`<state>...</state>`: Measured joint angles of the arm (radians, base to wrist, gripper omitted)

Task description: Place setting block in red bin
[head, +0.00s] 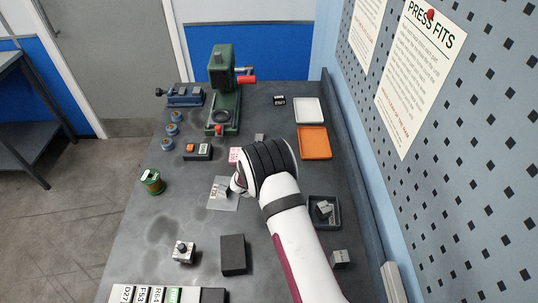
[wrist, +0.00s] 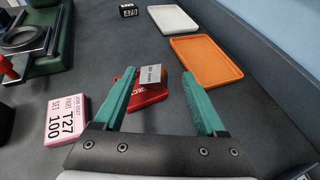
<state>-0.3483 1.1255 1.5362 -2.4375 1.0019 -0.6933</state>
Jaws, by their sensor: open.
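A small grey block (wrist: 151,73) with a printed label on top shows in the wrist view, between and beyond my fingertips. In the head view my arm hides the gripper and the bin. A grey block (head: 259,137) shows just beyond my wrist there.
An orange tray (head: 312,143) and a white tray (head: 308,110) are at the far right. A green press (head: 222,90) stands at the back. A dark tray (head: 338,222) holds grey blocks.

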